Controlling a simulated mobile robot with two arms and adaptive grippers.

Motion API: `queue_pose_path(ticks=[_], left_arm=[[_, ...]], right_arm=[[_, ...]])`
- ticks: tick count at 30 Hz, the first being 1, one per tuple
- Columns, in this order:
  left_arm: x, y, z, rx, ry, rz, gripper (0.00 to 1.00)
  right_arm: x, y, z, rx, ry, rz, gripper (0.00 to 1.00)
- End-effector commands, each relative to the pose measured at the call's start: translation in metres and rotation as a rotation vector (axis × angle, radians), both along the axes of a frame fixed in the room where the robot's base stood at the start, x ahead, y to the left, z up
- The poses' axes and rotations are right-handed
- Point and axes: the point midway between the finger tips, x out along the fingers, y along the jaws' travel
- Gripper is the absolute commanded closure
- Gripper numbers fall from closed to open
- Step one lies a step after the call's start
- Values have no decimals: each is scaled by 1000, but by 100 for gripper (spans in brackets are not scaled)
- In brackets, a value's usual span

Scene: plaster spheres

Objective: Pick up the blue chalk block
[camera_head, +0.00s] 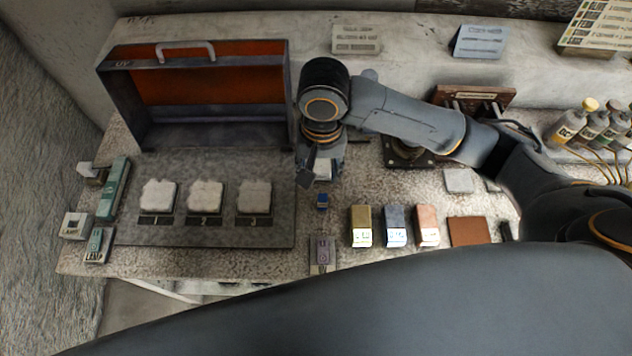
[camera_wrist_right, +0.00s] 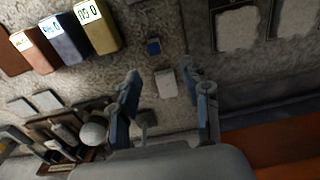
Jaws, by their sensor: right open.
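A small blue block (camera_head: 322,201) lies on the speckled grey bench top, just in front of my right gripper. It also shows in the right wrist view (camera_wrist_right: 153,47), beyond the fingertips and apart from them. My right gripper (camera_head: 318,173) points down at the bench behind the block. In the right wrist view its two fingers (camera_wrist_right: 161,73) are spread and hold nothing. A small whitish block (camera_wrist_right: 166,83) lies on the bench and shows between the fingers. It is partly hidden by the gripper in the head view (camera_head: 335,169). My left gripper is out of view.
Yellow (camera_head: 361,226), blue-grey (camera_head: 395,226) and orange-brown (camera_head: 427,226) labelled boxes stand to the right. A purple-grey tag (camera_head: 322,251) lies in front. A dark tray (camera_head: 125,229) with white pieces and an open orange-lined case (camera_head: 292,95) are to the left.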

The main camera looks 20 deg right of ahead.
Motion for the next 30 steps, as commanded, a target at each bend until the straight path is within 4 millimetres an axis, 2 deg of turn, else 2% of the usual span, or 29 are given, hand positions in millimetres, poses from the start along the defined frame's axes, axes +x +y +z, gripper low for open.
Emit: queue_pose_path(ticks=[2,5,13,16,23,30], left_arm=[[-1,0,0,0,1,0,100],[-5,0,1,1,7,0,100],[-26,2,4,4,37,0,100],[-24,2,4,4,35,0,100],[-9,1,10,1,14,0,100],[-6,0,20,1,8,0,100]], right_arm=[[1,-4,1,-19,7,-19,53],[0,-6,-10,-25,13,-26,53],[0,-6,-62,-22,10,-25,53],[0,-5,-75,-22,9,-24,53],[1,-7,-90,-22,7,-25,53],[3,-11,-126,-21,8,-23,53]])
